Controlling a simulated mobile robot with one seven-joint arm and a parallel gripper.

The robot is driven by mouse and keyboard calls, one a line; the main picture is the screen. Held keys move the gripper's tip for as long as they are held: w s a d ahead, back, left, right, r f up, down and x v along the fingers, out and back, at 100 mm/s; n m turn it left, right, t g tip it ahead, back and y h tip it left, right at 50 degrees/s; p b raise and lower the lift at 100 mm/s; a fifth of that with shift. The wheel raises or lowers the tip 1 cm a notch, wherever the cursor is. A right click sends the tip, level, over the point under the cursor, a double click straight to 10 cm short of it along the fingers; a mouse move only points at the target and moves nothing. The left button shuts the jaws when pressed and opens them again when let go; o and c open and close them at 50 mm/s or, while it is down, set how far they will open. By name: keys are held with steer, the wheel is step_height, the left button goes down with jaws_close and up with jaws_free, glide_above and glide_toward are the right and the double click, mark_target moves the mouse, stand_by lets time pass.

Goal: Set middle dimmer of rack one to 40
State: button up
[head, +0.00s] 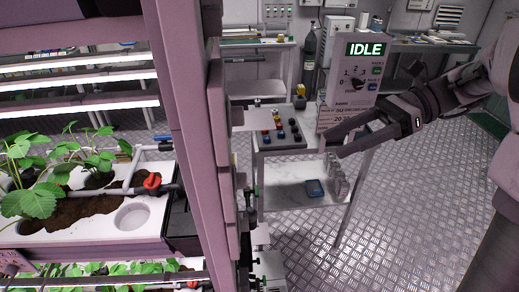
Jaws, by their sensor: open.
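A tall rack with lit shelves fills the left, and its pinkish upright post (199,150) stands nearest to me. Small box-like fittings (240,180) show edge-on along the post's right side. I cannot tell which of them is the middle dimmer, and no dimmer scale or setting is readable. My gripper (334,144) reaches in from the right and points left. Its fingers are apart with nothing between them, clear of the post and in front of the trolley and display panel.
A panel (365,62) reading IDLE, with a numbered knob, stands behind my gripper. The metal floor (400,220) at right is clear.

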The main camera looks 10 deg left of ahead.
mark_target(240, 181)
steer(key=x, duration=1.7)
steer(key=shift+a, duration=0.25)
jaws_close()
